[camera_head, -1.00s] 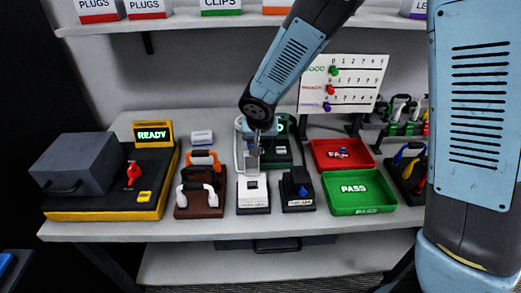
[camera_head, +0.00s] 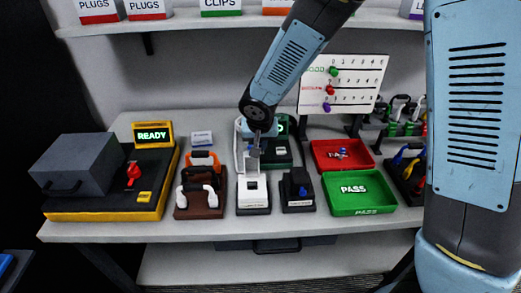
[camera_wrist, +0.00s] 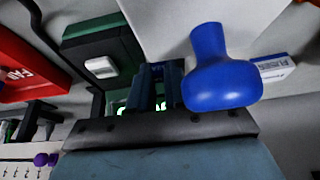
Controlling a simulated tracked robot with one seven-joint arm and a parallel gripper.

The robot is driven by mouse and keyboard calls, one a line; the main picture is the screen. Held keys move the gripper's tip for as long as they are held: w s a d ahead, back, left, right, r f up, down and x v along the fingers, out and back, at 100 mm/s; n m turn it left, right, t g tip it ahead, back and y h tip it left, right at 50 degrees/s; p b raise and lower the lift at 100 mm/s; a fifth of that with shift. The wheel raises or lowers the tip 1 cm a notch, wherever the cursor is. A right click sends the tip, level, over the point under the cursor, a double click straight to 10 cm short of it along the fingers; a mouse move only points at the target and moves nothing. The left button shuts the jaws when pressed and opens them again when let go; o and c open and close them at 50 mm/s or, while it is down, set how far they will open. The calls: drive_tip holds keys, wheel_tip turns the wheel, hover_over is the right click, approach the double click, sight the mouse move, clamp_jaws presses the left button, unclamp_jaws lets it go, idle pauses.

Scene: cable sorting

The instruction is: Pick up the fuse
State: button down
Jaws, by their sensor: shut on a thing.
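The fuse itself is too small and too covered to make out in either view. In the wrist view my gripper's dark fingers (camera_wrist: 153,88) are close together, seen against the green-lit device. A rounded blue knob (camera_wrist: 222,75) is large and close beside them, on the right.
A black fixture with a blue knob (camera_head: 300,190) stands right of the white one. A brown cable rack (camera_head: 199,205) is to the left. The green PASS tray (camera_head: 360,208) and red tray (camera_head: 322,163) lie right. A dark green device (camera_head: 285,158) is behind.

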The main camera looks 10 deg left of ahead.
drive_tip(key=shift+r, duration=0.1)
drive_tip(key=shift+r, duration=0.25)
wheel_tip(320, 180, up, 2)
drive_tip(key=shift+r, duration=0.1)
drive_tip(key=s+d+r, duration=0.9)
drive_tip(key=s+r, duration=0.1)
drive_tip(key=r, duration=0.3)
drive_tip(key=shift+d, duration=0.35)
idle(0.4)
